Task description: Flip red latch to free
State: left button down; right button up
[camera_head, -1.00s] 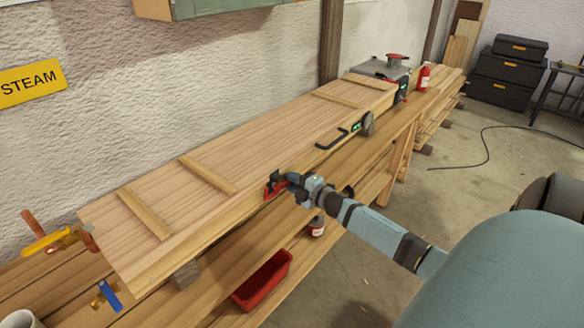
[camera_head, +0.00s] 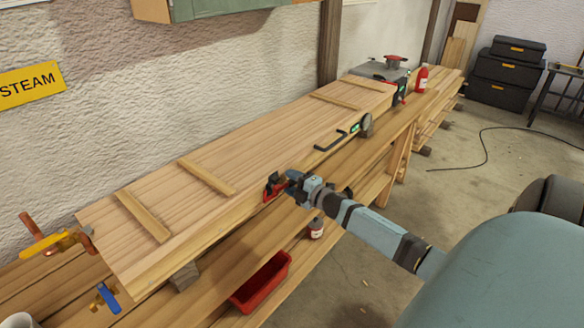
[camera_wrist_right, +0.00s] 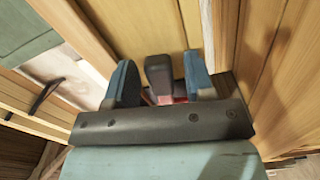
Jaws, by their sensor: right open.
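The long wooden steam box (camera_head: 225,165) lies along the bench by the wall. The red latch (camera_head: 270,190) is on its front side, left of my right gripper (camera_head: 288,183). In the right wrist view the latch's dark grip end (camera_wrist_right: 158,72) stands between the two blue fingertips of my right gripper (camera_wrist_right: 163,82). The fingers are open, with a gap visible on each side of the grip. Only a little red of the latch shows below it; the rest is hidden by the gripper. My left gripper is not in view.
Orange and blue clamps (camera_head: 108,298) are at the near left.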

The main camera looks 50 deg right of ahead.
jog(key=shift+s, duration=0.1)
jog(key=shift+s+f, duration=0.1)
jog(key=shift+s, duration=0.15)
jog(key=s+d+b, duration=0.1)
jog(key=s, duration=1.2)
jog(key=s+a+f+m+g+p, duration=0.2)
jog(key=s+a+m+p, duration=0.1)
jog(key=a, duration=0.9)
jog(key=s+a+f+m+g+y+p, duration=0.1)
jog(key=s+a+m, duration=0.5)
jog(key=a, duration=0.6)
jog(key=s+a+f+m+g+y+p, duration=0.1)
jog(key=s+a+f+m+g+p, duration=0.3)
jog(key=a, duration=0.8)
jog(key=shift+s+a+m+p, duration=0.3)
jog(key=shift+s+a+m, duration=0.1)
jog(key=shift+s+m, duration=0.15)
